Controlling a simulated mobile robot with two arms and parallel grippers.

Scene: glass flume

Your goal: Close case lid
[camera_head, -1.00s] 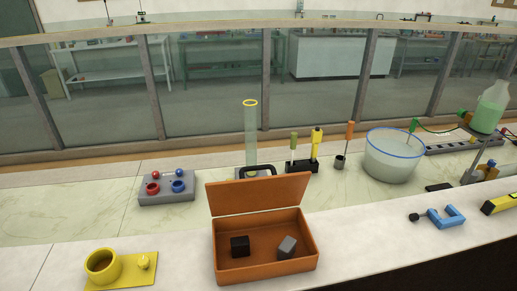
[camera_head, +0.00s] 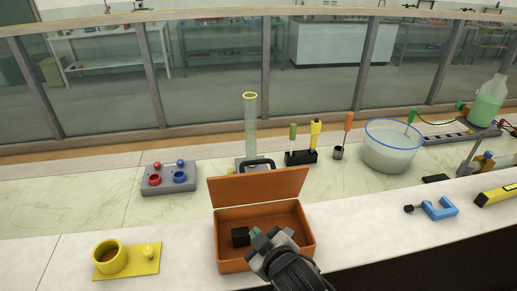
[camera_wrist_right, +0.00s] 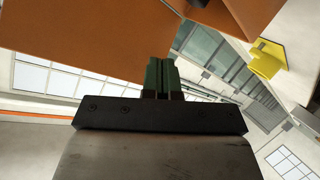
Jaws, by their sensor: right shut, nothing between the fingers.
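The orange-brown case (camera_head: 228,262) stands on the near counter with its lid (camera_head: 258,187) raised, leaning slightly back from the rear edge. A black block (camera_head: 240,236) lies inside. The grey block is mostly hidden behind my right gripper. My right gripper (camera_head: 257,234) is shut and empty, over the case's front part in the head view; I cannot tell its exact height. In the right wrist view its dark green fingers (camera_wrist_right: 161,75) are together, below a large orange surface of the case (camera_wrist_right: 100,35). My left gripper is not in view.
A yellow plate with a cup (camera_head: 108,258) lies left of the case. A grey block with red and blue parts (camera_head: 168,178), a tall clear cylinder (camera_head: 251,130) and a tool holder (camera_head: 301,158) stand behind. A blue clamp (camera_head: 440,209) lies right. Counter beside the case is clear.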

